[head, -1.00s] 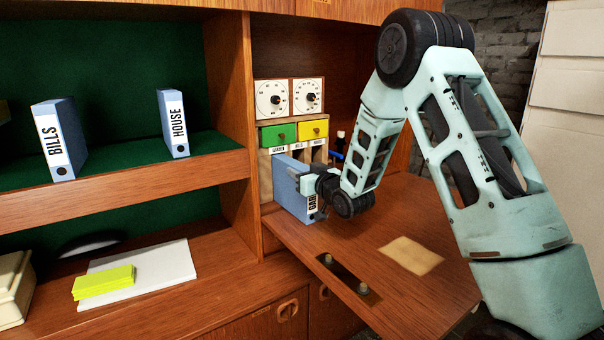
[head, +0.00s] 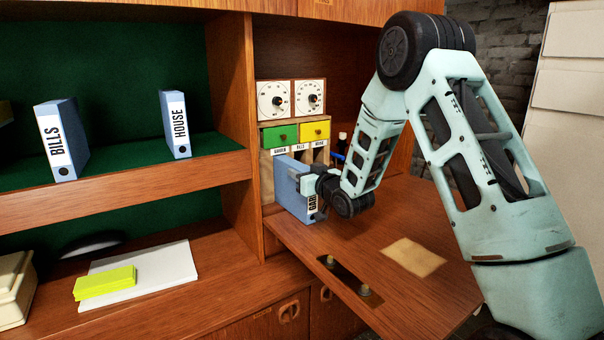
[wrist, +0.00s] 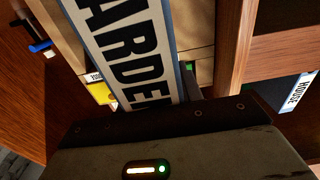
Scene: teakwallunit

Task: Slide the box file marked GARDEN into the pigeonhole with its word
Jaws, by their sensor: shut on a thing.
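The blue box file marked GARDEN (head: 289,188) stands upright at the mouth of the left pigeonhole in the head view, its far part inside. Its spine label (wrist: 128,45) fills the middle of the wrist view. My gripper (head: 314,188) is shut on the spine end of the file; my fingers partly hide the label. The pigeonhole unit (head: 266,178) has small word labels GARDEN (head: 280,151), BILLS (head: 299,148) and HOUSE (head: 318,144) above its openings. The file is under the GARDEN label. How deep it sits is hidden.
Box files BILLS (head: 62,140) and HOUSE (head: 175,124) stand on the green-lined shelf at left. Green (head: 281,135) and yellow (head: 315,131) drawers and two dials sit above the pigeonholes. The fold-down desk flap (head: 340,255) is mostly clear, with a tan sheet (head: 413,256).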

